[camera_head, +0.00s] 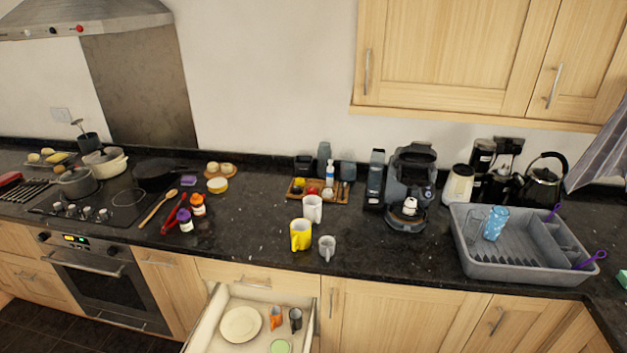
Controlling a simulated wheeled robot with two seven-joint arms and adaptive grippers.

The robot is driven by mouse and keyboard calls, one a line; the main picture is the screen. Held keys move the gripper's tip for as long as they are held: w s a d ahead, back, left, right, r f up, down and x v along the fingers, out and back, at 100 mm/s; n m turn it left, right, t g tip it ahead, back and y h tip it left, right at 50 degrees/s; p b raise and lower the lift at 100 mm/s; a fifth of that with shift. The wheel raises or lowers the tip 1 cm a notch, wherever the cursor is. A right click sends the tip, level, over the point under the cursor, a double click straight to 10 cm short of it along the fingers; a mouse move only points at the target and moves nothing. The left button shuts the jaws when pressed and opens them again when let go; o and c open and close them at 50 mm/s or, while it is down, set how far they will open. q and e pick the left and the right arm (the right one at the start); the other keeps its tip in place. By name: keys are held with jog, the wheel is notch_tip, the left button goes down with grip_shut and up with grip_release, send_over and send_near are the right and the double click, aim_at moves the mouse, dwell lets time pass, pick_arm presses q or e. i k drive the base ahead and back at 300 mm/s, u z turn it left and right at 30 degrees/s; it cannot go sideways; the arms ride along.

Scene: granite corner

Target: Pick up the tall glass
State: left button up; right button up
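A tall blue patterned glass (495,223) stands, slightly tilted, in the grey dish rack (515,272) on the right part of the counter. Its lower end is partly hidden among the rack's slots. Neither of my grippers is in view, so their distance from the glass cannot be told.
Purple-handled utensils (586,262) stick out at the rack's right side. A black kettle (541,188) stands behind it and a coffee machine (411,180) to its left. A yellow mug (301,235) stands mid-counter. An open drawer (208,318) holds dishes below. Counter between mugs and rack is clear.

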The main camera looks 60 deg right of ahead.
aim_at(472, 229)
jog(key=z, duration=2.6)
